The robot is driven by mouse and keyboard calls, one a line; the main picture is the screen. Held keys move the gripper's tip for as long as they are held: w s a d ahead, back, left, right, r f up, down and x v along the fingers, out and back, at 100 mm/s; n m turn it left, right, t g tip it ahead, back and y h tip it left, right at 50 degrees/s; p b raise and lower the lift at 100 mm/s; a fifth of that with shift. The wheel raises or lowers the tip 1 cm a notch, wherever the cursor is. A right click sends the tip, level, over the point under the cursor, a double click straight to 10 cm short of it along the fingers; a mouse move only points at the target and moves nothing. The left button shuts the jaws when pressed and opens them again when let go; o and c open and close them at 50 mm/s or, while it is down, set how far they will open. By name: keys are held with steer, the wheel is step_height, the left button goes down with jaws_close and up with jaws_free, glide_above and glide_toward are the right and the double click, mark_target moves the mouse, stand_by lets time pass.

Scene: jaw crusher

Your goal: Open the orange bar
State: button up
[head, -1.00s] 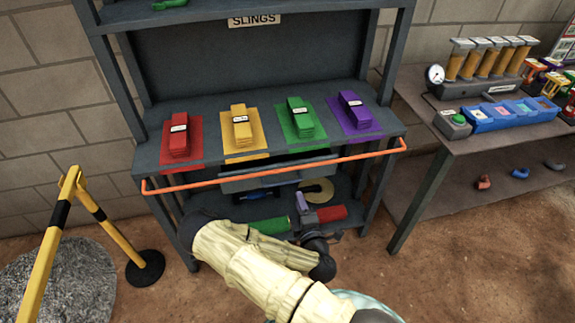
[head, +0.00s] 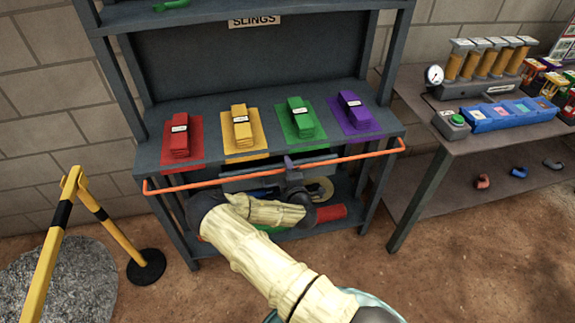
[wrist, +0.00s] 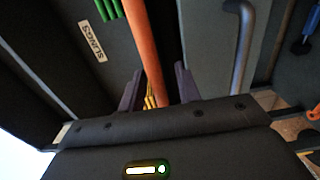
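The orange bar (head: 345,160) runs across the front of the grey sling rack, just below the edge of its middle shelf, with bent ends at both sides. My gripper (head: 290,163) is at the bar, right of its middle in the head view. In the wrist view the bar (wrist: 143,45) passes between the two dark fingers of my gripper (wrist: 159,88). The fingers are apart, with a gap visible on each side of the bar. The head view is too small to show whether a finger touches it.
Red (head: 180,140), yellow (head: 241,133), green (head: 301,121) and purple (head: 354,111) slings lie on the shelf (head: 215,118) behind the bar. A yellow barrier (head: 92,205) stands at left. A table (head: 470,145) with a blue tray (head: 510,112) is at right.

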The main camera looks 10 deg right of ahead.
steer(key=shift+w, duration=0.45)
steer(key=shift+c, duration=0.3)
jaws_close()
steer(key=shift+r, duration=0.1)
steer(key=r+g+p, duration=0.1)
steer(key=p, duration=0.2)
steer(key=g+p, duration=0.1)
steer(key=p, duration=0.1)
steer(key=g+p, duration=0.1)
steer(key=shift+r+p, duration=0.25)
steer(key=shift+p, duration=0.1)
steer(key=shift+f+g+p, duration=0.15)
steer(key=shift+g+p, duration=0.25)
steer(key=shift+g, duration=0.2)
